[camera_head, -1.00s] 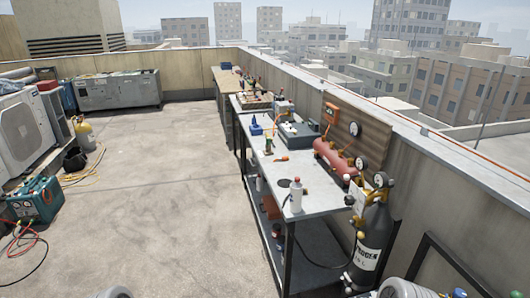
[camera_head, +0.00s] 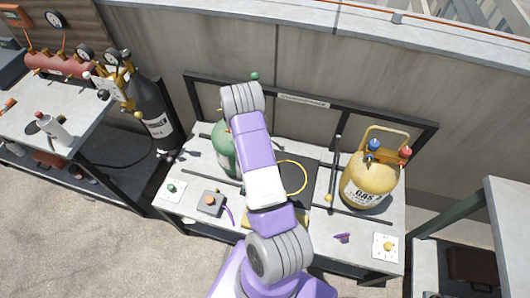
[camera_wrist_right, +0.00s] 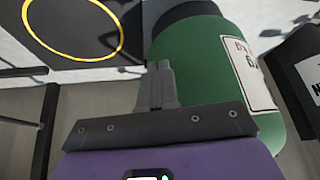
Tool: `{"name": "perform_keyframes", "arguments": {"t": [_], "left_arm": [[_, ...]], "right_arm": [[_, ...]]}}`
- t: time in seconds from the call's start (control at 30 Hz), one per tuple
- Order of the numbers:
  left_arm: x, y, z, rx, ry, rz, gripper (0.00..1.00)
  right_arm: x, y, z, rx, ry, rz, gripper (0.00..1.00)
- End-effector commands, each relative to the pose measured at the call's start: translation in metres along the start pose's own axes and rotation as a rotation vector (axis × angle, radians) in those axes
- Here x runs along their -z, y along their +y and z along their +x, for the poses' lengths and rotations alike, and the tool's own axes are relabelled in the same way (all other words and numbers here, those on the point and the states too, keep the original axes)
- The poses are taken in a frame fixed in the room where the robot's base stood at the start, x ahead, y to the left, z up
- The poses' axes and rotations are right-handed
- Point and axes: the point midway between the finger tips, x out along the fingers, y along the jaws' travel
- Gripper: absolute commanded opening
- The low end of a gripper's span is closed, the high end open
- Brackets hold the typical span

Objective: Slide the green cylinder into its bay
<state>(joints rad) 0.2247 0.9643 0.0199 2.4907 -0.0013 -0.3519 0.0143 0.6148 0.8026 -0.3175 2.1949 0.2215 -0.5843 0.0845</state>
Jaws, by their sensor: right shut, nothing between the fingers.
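The green cylinder (camera_head: 222,147) stands upright on the left part of a bench, partly hidden behind my right arm in the head view. It fills the upper right of the right wrist view (camera_wrist_right: 205,62). A yellow ring on a dark square (camera_head: 292,178), apparently the bay, lies right of it; the ring also shows in the right wrist view (camera_wrist_right: 122,38). My right gripper (camera_wrist_right: 157,72) is shut and empty, its fingers beside the cylinder's left side; I cannot tell whether they touch. The head view hides it behind the arm. My left gripper is out of view.
A yellow gas cylinder (camera_head: 370,180) stands at the bench's right, past a black rail (camera_head: 334,175). A black frame (camera_head: 305,102) backs the bench. A dark nitrogen cylinder (camera_head: 150,105) stands left. Small fittings, a grey box (camera_head: 209,202) and a purple item (camera_head: 342,238) lie along the front.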

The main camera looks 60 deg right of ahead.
Motion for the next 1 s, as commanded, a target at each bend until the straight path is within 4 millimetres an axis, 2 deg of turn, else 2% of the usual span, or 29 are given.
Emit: {"name": "perform_keyframes", "arguments": {"t": [0.03,0.1,0.23,0.47,1.0], "left_arm": [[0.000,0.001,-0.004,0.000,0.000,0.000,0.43],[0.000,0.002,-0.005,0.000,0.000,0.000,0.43],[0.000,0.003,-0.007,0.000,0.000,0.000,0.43],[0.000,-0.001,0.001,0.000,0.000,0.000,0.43],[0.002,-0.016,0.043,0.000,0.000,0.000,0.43]], "right_arm": [[0.018,0.018,-0.001,-0.033,0.038,0.036,0.00],[0.036,0.037,-0.001,-0.066,0.079,0.071,0.00],[0.053,0.057,-0.002,-0.102,0.121,0.106,0.00],[0.056,0.063,0.010,-0.111,0.130,0.114,0.00],[0.063,0.069,0.074,-0.107,0.131,0.111,0.00]]}}
